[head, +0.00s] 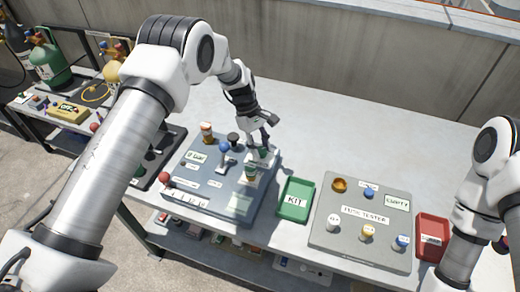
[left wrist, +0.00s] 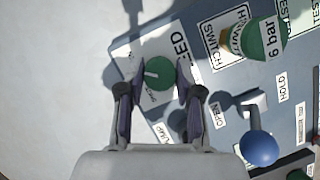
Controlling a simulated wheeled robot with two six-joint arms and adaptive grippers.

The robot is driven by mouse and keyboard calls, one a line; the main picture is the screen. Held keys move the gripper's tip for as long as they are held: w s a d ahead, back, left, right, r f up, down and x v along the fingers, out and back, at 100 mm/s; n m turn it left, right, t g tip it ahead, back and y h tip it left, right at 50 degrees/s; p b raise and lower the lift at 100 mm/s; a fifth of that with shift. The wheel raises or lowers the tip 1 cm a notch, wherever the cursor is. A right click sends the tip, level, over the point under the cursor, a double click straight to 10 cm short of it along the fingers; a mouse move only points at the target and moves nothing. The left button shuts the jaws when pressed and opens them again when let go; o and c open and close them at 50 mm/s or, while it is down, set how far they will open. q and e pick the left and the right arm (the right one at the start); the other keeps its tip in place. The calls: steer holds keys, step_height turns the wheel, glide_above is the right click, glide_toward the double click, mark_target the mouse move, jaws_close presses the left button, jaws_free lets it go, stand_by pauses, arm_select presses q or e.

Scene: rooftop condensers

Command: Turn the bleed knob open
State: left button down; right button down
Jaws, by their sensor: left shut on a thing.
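The bleed knob (left wrist: 160,73) is a round green knob with a white pointer mark, on a white plate with a partly covered label ending in "EED". Its pointer is toward the left in the left wrist view. In the head view the knob (head: 263,153) is partly hidden under my left gripper (head: 264,146). In the left wrist view the fingers of my left gripper (left wrist: 158,92) stand on both sides of the knob, shut on it. The knob sits on the blue-grey panel (head: 222,193). My right arm shows at the right edge, but its gripper is not visible.
A blue-ball lever (left wrist: 259,148) and a green "6 bar" part (left wrist: 264,40) stand near the knob. A green KIT tray (head: 296,213), a grey fuse tester board (head: 345,240) and a red tray (head: 432,225) lie to the right. The table's back is clear.

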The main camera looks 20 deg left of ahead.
arm_select(q)
steer(key=shift+s+f+m+g, duration=0.1)
steer(key=shift+f+m+g, duration=0.15)
steer(key=shift+m, duration=0.35)
steer(key=shift+r, duration=0.1)
steer(key=c, duration=0.8)
jaws_free()
steer(key=shift+o, duration=0.2)
steer(key=shift+d+r, duration=0.1)
steer(key=v, duration=1.2)
steer(key=shift+d, duration=0.1)
